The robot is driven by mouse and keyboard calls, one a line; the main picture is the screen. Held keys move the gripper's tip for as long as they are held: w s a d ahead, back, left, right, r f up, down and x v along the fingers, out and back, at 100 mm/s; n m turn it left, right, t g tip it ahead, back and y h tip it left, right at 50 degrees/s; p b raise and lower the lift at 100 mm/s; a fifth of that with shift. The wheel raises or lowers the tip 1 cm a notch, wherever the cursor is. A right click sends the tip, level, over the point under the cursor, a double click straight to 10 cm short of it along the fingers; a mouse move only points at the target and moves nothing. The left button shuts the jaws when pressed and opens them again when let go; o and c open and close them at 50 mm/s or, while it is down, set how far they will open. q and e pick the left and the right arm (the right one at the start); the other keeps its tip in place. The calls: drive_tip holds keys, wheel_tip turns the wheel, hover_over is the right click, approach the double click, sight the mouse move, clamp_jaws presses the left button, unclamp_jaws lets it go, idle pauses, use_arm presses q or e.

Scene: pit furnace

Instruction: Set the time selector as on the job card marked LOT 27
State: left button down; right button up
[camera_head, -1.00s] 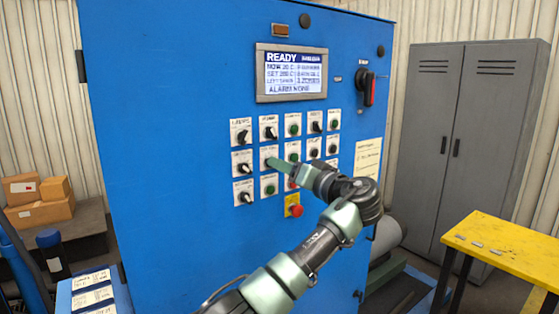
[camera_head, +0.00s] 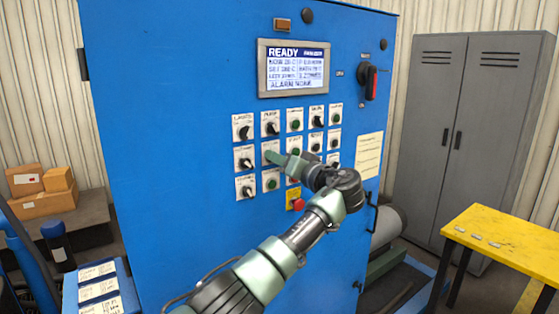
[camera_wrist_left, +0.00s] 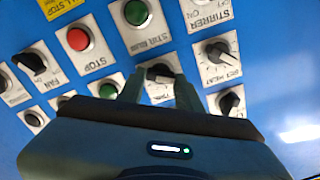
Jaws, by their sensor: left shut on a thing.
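The time selector (camera_wrist_left: 158,72) is a black knob on a white plate, seen upside down in the left wrist view. Its label is only partly readable. My left gripper (camera_wrist_left: 158,88) is shut on this knob, one finger on each side. In the head view, the left gripper (camera_head: 274,157) reaches the second row of the blue panel, and its fingers hide most of the knob there. The pointer's setting cannot be read. Job cards (camera_head: 98,288) lie on a blue surface at the lower left, their print too small to read. My right gripper is not in view.
Close around the knob are the set heat knob (camera_wrist_left: 218,50), a green button (camera_wrist_left: 135,12) and a red stop button (camera_wrist_left: 78,38). A display (camera_head: 293,68) reading READY sits above. A yellow table (camera_head: 515,245) stands right.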

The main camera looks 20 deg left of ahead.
use_arm(q)
drive_tip(key=m, duration=1.1)
drive_tip(key=shift+f+m+p, duration=0.15)
drive_tip(key=shift+m+p, duration=0.15)
drive_tip(key=shift+p, duration=0.1)
idle(0.3)
drive_tip(key=c, duration=1)
unclamp_jaws()
drive_tip(key=shift+d, duration=0.1)
drive_tip(key=shift+o, duration=0.2)
drive_tip(key=shift+w, duration=0.1)
